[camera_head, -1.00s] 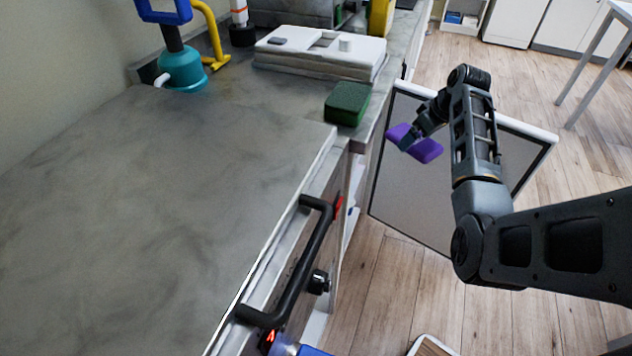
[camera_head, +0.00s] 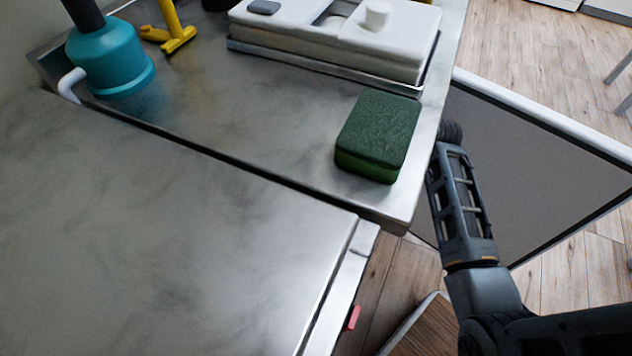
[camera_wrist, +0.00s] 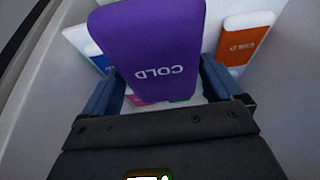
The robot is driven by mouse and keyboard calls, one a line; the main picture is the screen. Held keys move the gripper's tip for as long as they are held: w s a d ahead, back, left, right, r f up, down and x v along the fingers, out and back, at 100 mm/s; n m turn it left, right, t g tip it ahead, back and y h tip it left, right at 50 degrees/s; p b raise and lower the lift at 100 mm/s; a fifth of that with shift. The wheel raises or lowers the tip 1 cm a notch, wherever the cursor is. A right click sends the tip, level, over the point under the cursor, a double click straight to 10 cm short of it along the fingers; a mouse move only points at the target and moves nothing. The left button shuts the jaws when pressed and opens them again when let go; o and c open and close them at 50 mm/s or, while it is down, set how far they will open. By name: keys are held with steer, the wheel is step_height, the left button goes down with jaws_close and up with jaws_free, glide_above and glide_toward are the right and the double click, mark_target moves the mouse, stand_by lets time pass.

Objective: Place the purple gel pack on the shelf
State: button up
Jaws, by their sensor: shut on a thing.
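The purple gel pack (camera_wrist: 155,45), marked COLD, fills the upper middle of the wrist view. My gripper (camera_wrist: 160,88) is shut on it, with a blue finger at each side. Behind the pack is a pale interior that looks like the shelf (camera_wrist: 285,95). I cannot tell whether the pack touches it. In the head view the gripper and pack are hidden below the counter edge; only my arm shows beside it.
An orange pack (camera_wrist: 240,42) lies right of the purple one, and a blue-and-white pack (camera_wrist: 88,48) lies left. An open door panel (camera_head: 530,170) stands right of my arm. A green block (camera_head: 378,135) sits on the counter (camera_head: 240,130) near its edge.

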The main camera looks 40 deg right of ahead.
steer(key=w+a+f+b, duration=0.1)
steer(key=w+a+f, duration=0.1)
steer(key=w, duration=0.1)
steer(key=w+a+f+b, duration=0.1)
steer(key=w+a+f, duration=0.1)
steer(key=w, duration=0.1)
steer(key=w+a+f+b, duration=0.1)
steer(key=w+a+f, duration=0.1)
steer(key=w, duration=0.1)
steer(key=shift+a+f, duration=0.25)
steer(key=shift+f, duration=0.1)
steer(key=shift+f+b, duration=0.75)
steer(key=shift+f, duration=1.25)
steer(key=shift+f, duration=0.1)
steer(key=o, duration=0.9)
steer(key=shift+p+v, duration=1.35)
steer(key=shift+v, duration=2.5)
steer(key=shift+a, duration=0.15)
